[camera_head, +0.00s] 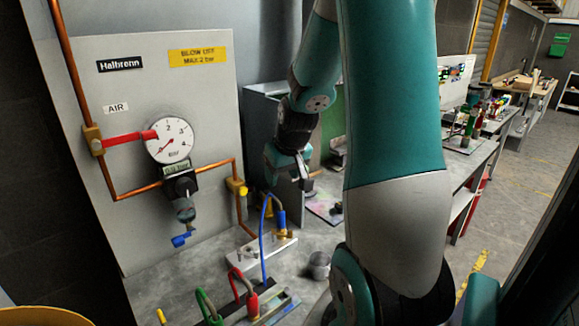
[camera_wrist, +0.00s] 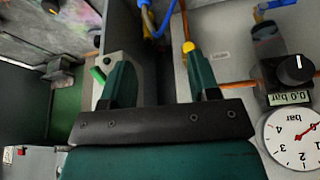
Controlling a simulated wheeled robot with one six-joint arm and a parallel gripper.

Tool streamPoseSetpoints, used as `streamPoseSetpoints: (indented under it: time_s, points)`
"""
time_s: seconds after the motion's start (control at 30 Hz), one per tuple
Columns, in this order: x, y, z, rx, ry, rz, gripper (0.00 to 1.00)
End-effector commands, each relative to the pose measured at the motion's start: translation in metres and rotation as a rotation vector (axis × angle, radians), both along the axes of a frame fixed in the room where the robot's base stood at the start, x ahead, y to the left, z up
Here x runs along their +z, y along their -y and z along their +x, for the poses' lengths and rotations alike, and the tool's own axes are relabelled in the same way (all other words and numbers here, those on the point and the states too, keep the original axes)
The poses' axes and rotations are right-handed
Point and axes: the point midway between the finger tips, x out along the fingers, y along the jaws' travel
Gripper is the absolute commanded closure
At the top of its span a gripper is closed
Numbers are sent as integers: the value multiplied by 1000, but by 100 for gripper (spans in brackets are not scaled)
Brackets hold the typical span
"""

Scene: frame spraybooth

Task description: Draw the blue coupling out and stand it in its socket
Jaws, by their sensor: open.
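The blue coupling (camera_head: 281,219) stands upright on a brass fitting of the pale block (camera_head: 240,261) on the bench. A blue hose (camera_head: 264,240) loops from its top down to the left. In the wrist view part of the blue hose (camera_wrist: 168,18) shows at the top, beyond the fingers. My gripper (camera_head: 304,180) is open and empty, behind and above the coupling, apart from it. In the wrist view its two fingers (camera_wrist: 163,78) are spread wide with nothing between them. The rack (camera_head: 283,307) at the bottom edge holds a red and a green coupling; I cannot make out the blue one's socket.
A grey metal cup (camera_head: 318,264) stands right of the block. A grey cabinet (camera_head: 262,130) is behind my gripper. My arm hides much of the bench's right side.

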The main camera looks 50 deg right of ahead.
Motion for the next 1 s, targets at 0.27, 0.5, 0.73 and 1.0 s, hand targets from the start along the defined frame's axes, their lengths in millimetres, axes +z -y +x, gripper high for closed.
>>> streamPoseSetpoints:
  time_s: [0.27,0.5,0.73,1.0]
  points:
    - [-20,24,-2,-42,-8,-18,44]
    - [-63,32,14,-42,-8,-16,44]
    - [-105,40,30,-41,-8,-15,44]
    - [-146,48,45,-42,-5,-17,44]
